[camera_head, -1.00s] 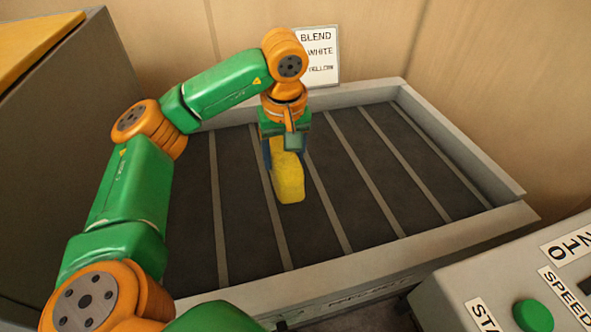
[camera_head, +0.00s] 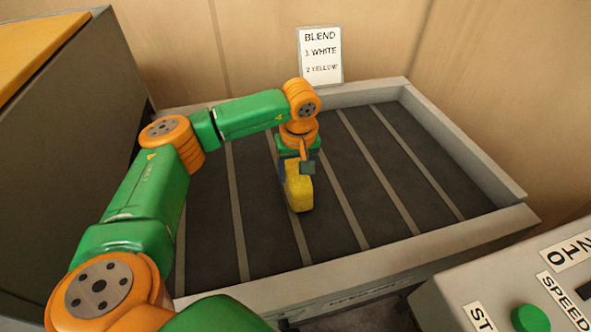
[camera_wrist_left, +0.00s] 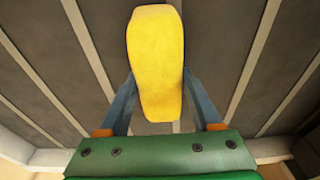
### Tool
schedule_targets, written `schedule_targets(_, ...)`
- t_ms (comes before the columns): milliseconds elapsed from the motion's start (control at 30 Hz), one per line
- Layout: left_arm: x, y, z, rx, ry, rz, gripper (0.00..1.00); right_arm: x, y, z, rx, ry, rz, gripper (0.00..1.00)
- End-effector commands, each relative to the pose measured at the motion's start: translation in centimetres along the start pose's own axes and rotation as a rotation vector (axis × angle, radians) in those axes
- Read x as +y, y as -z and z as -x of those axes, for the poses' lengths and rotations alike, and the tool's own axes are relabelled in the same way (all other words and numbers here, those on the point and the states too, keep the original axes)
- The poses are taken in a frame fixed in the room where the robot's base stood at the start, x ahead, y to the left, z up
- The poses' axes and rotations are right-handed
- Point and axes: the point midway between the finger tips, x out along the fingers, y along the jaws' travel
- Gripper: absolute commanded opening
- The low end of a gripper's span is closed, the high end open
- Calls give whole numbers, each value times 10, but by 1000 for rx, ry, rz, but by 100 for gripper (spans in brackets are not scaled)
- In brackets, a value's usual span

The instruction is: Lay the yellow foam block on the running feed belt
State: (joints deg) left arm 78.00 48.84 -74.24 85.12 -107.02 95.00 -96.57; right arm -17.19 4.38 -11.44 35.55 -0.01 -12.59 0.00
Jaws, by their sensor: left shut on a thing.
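The yellow foam block (camera_head: 299,194) is held over the middle of the feed belt (camera_head: 262,225), a dark belt with pale cross strips inside a grey frame. My left gripper (camera_head: 297,178) points down and is shut on the block. In the left wrist view the block (camera_wrist_left: 155,62) stands lengthwise between the two blue fingers (camera_wrist_left: 158,85). Its lower end is close to the belt; I cannot tell whether it touches. My right gripper is not in view.
A sign (camera_head: 321,57) at the back wall reads BLEND, 1 WHITE, 2 YELLOW. A control box (camera_head: 470,290) with a green button (camera_head: 532,318) stands at front right. A dark cabinet (camera_head: 75,110) stands at left. The belt's right part is bare.

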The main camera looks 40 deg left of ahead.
Motion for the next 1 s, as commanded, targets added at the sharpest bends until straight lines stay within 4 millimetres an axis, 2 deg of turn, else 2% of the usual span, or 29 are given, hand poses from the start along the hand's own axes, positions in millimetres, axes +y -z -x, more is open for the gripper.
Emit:
schedule_targets(167,0,0,-3,0,0,0,8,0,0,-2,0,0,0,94)
schedule_targets(200,0,0,-3,0,0,0,76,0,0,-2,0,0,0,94)
schedule_targets(267,0,0,-3,0,0,0,92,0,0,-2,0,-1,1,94)
schedule_targets(300,0,0,-3,0,0,0,95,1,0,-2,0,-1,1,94)
schedule_targets(533,0,0,-1,0,0,0,95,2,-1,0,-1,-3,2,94)
schedule_targets(667,0,2,17,0,-1,0,95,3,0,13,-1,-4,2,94)
schedule_targets(700,1,2,20,2,-3,0,95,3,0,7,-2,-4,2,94)
schedule_targets(767,1,2,33,3,-5,-1,95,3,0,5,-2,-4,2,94)
schedule_targets(1000,1,2,96,3,-5,0,95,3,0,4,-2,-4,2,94)
